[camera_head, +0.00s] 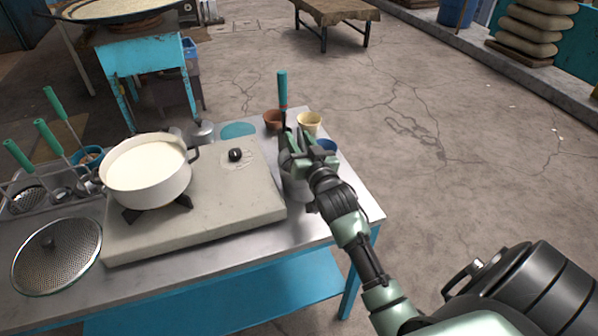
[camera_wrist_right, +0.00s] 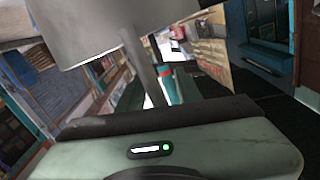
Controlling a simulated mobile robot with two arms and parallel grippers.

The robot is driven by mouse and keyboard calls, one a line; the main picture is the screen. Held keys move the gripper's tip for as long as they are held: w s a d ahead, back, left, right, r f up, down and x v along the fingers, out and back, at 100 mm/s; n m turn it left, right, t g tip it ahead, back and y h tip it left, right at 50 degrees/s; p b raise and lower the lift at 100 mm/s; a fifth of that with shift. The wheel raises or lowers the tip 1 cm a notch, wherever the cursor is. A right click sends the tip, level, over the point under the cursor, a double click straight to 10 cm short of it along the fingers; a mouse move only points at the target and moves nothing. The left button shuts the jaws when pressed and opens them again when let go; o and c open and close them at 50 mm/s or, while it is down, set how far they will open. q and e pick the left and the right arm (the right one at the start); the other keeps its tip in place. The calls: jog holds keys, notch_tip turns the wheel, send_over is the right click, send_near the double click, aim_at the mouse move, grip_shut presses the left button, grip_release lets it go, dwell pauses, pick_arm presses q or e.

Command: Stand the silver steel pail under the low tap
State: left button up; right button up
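My right gripper (camera_head: 290,145) reaches over the right part of the steel table. A grey metal vessel (camera_head: 298,188) shows partly beneath it, largely covered by the gripper and wrist; I cannot tell for sure that it is the silver steel pail. A tool with a teal handle (camera_head: 283,85) stands upright beside the gripper's fingers. In the right wrist view a pale grey round vessel (camera_wrist_right: 85,30) is close above the gripper, with a grey rod (camera_wrist_right: 142,65) beside it. Whether the fingers hold anything is hidden. No low tap can be made out. My left gripper is out of view.
A white pot of milk (camera_head: 148,188) stands on the stove (camera_head: 230,212). Small cups, one cream (camera_head: 309,122) and one brown (camera_head: 272,119), stand behind the gripper. A strainer lid (camera_head: 57,258) and a rack of green-handled tools lie left. Open floor (camera_head: 450,180) extends to the right.

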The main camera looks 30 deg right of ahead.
jog(key=shift+w, duration=0.25)
grip_shut()
dwell(1.3)
